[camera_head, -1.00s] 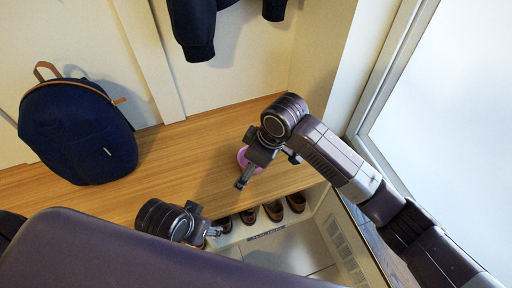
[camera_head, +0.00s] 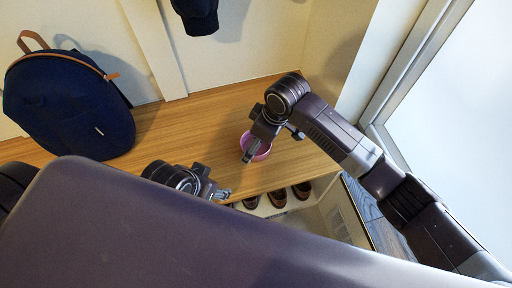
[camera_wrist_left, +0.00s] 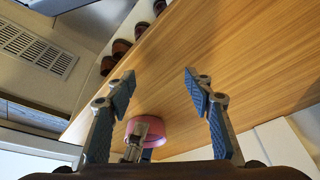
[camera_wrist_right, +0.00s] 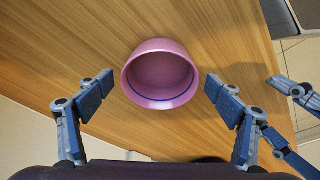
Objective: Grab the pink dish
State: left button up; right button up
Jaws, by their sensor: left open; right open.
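The pink dish (camera_head: 262,152), a round bowl, sits on the wooden bench (camera_head: 190,130), partly hidden by my right gripper in the head view. My right gripper (camera_head: 272,143) is open above it. In the right wrist view the dish (camera_wrist_right: 160,78) lies ahead of and between the spread fingertips (camera_wrist_right: 158,84), apart from both. My left gripper (camera_head: 222,191) is open and empty, to the left of the dish near the bench's front edge. In the left wrist view, the dish (camera_wrist_left: 155,134) shows low, beyond the open fingers (camera_wrist_left: 160,84), partly covered by a finger of my right gripper.
A dark blue backpack (camera_head: 68,105) stands on the bench at the left. Several brown shoes (camera_head: 277,198) sit in the cubbies below the front edge. A dark garment (camera_head: 198,15) hangs at the back wall. Bench between backpack and dish is clear. My two grippers are close together.

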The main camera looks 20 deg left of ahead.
jog(key=shift+a+f, duration=0.1)
jog(key=shift+f, duration=0.35)
jog(key=c, duration=1.3)
jog(key=shift+r, duration=0.1)
